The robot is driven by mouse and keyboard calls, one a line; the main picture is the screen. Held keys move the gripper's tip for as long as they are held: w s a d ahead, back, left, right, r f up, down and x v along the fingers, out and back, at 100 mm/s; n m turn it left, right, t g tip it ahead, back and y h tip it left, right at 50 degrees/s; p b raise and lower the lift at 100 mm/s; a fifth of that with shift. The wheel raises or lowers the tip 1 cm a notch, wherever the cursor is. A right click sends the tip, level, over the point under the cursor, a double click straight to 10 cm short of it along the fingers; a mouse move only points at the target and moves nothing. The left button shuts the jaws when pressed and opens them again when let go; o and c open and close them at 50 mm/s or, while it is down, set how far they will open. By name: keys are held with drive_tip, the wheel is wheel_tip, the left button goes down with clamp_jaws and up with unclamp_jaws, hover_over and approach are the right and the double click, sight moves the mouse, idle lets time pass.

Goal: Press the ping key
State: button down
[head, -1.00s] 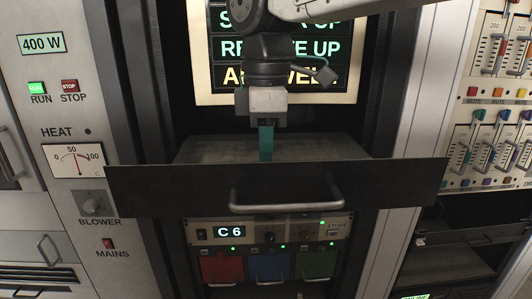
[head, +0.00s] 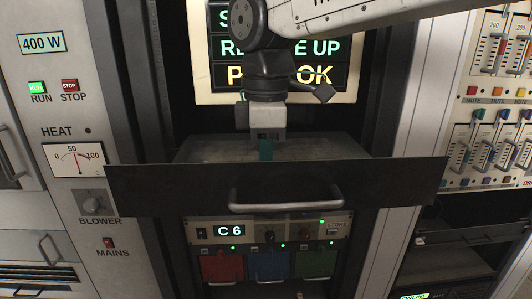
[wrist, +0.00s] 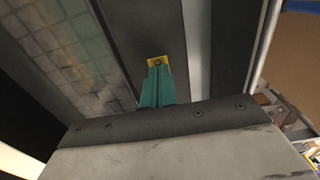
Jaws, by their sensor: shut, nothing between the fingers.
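My gripper (head: 265,151) is shut and empty, its teal fingers pointing down into the pulled-out drawer (head: 340,188). In the wrist view the shut fingers (wrist: 156,82) reach to a small yellow square (wrist: 157,61) with a dark mark. They overlap its near edge; I cannot tell whether they touch it or whether it is the ping key. A lit screen (head: 201,45) stands behind my arm. It reads "UP" on one line and "P… OK" below, partly covered by my arm. The drawer front hides the fingertips' lowest part in the head view.
The drawer has a metal handle (head: 286,203). Below it sits a unit with a "C 6" display (head: 230,231) and red, blue and green flaps. A 400 W panel (head: 42,43) is at left, a slider panel (head: 490,150) at right. Rows of grey tiles (wrist: 70,50) show in the wrist view.

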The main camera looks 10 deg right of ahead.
wheel_tip(320, 180, up, 14)
idle(0.4)
idle(0.5)
